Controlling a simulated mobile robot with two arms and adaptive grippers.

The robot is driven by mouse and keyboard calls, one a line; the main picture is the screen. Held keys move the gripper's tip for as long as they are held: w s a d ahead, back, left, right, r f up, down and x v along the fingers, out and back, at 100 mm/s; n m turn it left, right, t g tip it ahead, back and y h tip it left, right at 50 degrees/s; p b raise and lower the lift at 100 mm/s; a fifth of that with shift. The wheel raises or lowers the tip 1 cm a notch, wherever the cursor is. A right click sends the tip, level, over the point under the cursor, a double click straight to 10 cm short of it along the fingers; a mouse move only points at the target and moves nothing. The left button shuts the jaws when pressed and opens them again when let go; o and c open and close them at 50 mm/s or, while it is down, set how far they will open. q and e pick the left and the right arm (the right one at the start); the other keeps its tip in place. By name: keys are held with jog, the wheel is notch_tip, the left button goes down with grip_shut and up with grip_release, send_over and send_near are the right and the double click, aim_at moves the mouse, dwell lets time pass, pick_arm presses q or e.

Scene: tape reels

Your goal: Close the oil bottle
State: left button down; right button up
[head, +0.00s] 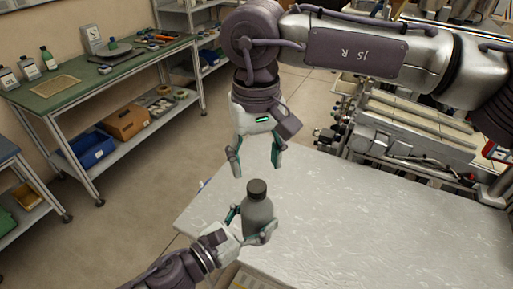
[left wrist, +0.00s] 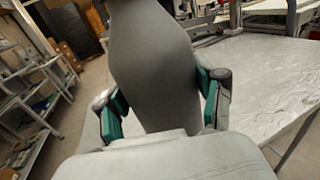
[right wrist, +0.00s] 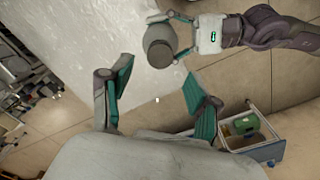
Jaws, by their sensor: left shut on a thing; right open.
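The oil bottle (head: 258,215) is grey and upright, with a dark cap (head: 257,189) on its neck in the head view. My left gripper (head: 254,226) is shut on the bottle's body, near the edge of the white table. The bottle's grey body (left wrist: 155,70) fills the middle of the left wrist view, between the finger pads. My right gripper (head: 256,165) is open and empty, pointing down above the cap and apart from it. In the right wrist view, the bottle (right wrist: 158,50) is beyond the open fingers. Whether the cap is tight cannot be told.
The white table (head: 370,225) is mostly clear to the right of the bottle. A metal machine (head: 415,130) stands behind it. A green-topped workbench (head: 100,75) with small bottles and tools is at the back left, with bare floor between.

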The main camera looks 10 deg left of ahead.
aim_at(257, 185)
notch_tip(257, 185, down, 6)
jog(key=shift+r, duration=0.1)
dwell(0.4)
